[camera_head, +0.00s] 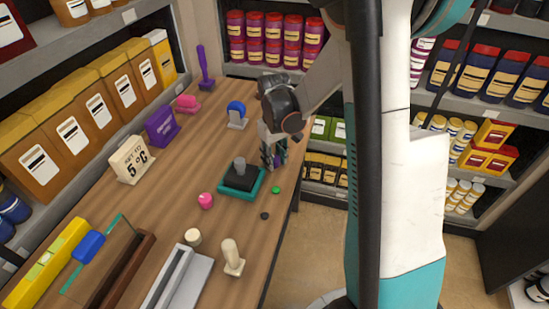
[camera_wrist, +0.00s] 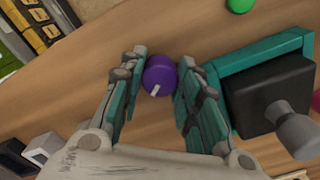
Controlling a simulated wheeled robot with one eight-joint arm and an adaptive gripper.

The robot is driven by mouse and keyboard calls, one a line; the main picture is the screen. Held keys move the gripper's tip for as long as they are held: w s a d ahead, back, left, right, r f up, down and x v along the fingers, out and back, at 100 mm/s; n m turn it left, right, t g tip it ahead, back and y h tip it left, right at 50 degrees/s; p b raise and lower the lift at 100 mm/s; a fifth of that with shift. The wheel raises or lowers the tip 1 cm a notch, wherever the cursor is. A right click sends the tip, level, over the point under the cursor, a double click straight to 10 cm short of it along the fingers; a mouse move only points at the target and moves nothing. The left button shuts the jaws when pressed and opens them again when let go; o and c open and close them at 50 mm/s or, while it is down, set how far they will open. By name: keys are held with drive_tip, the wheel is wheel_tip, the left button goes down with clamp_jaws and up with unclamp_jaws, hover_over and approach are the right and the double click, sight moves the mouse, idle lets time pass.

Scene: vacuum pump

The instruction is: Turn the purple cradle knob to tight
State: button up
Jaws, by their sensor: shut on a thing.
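The purple cradle knob (camera_wrist: 159,75) is round with a white pointer mark slanting to the lower left in the wrist view. My gripper (camera_wrist: 160,83) has one teal finger on each side of it and is shut on it. In the head view my gripper (camera_head: 272,158) points down at the right edge of the wooden table, and its fingers largely hide the knob. I cannot make out any tight or loose marking around the knob.
A teal-based black block with a grey knob (camera_head: 240,179) stands just left of my gripper. A green button (camera_head: 276,190) and a pink ball (camera_head: 205,200) are nearby. A blue-topped piece (camera_head: 236,112) stands farther back. Shelves of jars and boxes surround the table (camera_head: 185,165).

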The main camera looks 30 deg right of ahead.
drive_tip(key=m, duration=0.3)
drive_tip(key=shift+m, duration=0.3)
drive_tip(key=shift+m+b, duration=0.35)
drive_tip(key=shift+m, duration=1.55)
drive_tip(key=o, duration=0.8)
drive_tip(key=shift+r, duration=0.1)
wheel_tip(320, 180, up, 12)
drive_tip(key=shift+f, duration=0.1)
drive_tip(key=shift+a, duration=0.1)
